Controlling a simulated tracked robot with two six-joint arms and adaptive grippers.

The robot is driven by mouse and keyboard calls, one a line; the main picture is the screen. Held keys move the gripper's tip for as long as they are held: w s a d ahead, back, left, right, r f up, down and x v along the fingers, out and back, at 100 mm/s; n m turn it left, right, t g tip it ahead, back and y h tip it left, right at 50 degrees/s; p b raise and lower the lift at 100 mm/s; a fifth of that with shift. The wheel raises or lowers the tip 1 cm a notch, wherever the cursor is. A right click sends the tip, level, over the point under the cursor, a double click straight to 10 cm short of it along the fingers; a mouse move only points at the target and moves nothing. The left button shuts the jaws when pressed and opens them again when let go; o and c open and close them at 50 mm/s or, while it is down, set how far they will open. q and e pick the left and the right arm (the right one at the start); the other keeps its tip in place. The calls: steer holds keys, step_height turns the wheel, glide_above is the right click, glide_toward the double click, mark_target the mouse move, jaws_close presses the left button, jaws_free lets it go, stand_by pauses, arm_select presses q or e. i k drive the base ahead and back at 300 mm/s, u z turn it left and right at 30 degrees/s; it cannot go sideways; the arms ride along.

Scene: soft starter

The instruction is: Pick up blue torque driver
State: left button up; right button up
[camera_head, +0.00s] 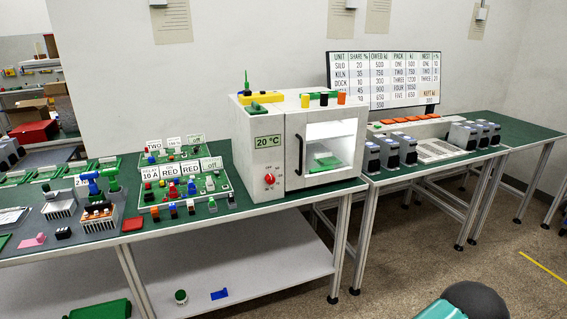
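A blue driver (90,182), which looks like the blue torque driver, stands on the left part of the green-topped bench. A similar green driver (111,177) stands just to its right. Both are close to small label cards and finned blocks, and their lower ends are hard to make out. Neither of my grippers is in view. A dark rounded shape with a teal part at the bottom right edge may be part of my own arm.
A red block (133,224) lies near the front edge. Grey devices (390,153) and a board (385,77) are on the right.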

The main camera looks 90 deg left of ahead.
mark_target(94, 190)
steer(key=z, duration=0.4)
steer(key=i, duration=0.45)
steer(key=u, duration=2.65)
steer(key=i, duration=0.35)
steer(key=u, duration=2.25)
steer(key=k, duration=0.35)
steer(key=u, duration=0.6)
steer(key=i, duration=1.4)
steer(key=z, duration=0.5)
